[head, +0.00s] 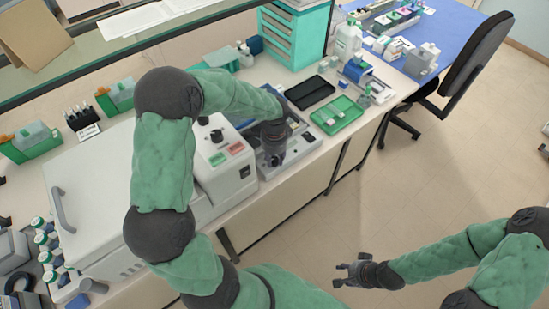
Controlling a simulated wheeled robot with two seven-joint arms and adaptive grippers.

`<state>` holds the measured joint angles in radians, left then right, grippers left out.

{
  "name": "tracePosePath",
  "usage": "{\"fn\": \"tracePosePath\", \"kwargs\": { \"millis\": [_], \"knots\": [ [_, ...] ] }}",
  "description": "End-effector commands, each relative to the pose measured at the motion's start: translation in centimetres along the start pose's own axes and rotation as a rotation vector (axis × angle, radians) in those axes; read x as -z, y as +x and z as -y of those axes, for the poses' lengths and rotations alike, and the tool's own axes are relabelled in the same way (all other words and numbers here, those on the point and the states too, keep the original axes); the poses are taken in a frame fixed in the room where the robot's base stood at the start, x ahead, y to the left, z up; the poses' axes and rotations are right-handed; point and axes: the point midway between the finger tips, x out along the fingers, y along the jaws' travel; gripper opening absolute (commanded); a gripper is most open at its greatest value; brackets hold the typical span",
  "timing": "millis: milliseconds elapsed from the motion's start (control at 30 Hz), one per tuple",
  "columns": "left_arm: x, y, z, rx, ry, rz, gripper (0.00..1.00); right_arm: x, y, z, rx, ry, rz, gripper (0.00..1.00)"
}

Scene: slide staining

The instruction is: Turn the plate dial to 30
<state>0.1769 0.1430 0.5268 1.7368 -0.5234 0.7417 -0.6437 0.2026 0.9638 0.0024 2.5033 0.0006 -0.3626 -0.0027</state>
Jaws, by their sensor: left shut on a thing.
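The plate (301,150) is a low grey device on the bench, just right of a white machine. My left gripper (276,160) points down at the front part of the plate, shut on the dial there. The gripper hides the dial, so its mark and setting cannot be read. My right gripper (341,275) is over open floor in front of the bench, empty, with its fingers apart.
The white machine (226,168) with a black knob and green and red labels stands close left of my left gripper. A black tray (310,92) and a green tray (337,115) lie behind the plate. A chair (474,60) stands at right; the floor around my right gripper is clear.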

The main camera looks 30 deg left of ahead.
Motion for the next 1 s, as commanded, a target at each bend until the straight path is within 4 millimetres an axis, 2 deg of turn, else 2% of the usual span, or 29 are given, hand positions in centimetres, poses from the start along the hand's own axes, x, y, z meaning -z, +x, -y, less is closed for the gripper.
{"fn": "tracePosePath", "kwargs": {
  "millis": [667, 700, 733, 767, 1000],
  "knots": [
    [0.01, 0.05, -0.06, -0.001, -0.063, 0.0, 0.0, 0.01, 0.12, -0.05, 0.0, 0.0, 0.0, 0.4],
    [0.01, 0.05, -0.06, -0.001, -0.063, 0.0, 0.42, 0.01, 0.12, -0.05, 0.0, 0.0, 0.0, 0.4],
    [0.01, 0.04, -0.06, -0.001, -0.063, 0.0, 0.5, 0.01, 0.13, -0.04, 0.0, 0.0, 0.0, 0.4],
    [0.01, 0.04, -0.05, -0.001, -0.063, 0.0, 0.54, 0.01, 0.13, -0.04, 0.0, 0.0, 0.0, 0.4],
    [0.01, 0.02, -0.03, -0.001, -0.062, 0.0, 0.54, 0.0, 0.12, -0.04, 0.0, 0.0, 0.0, 0.4]
  ]
}}
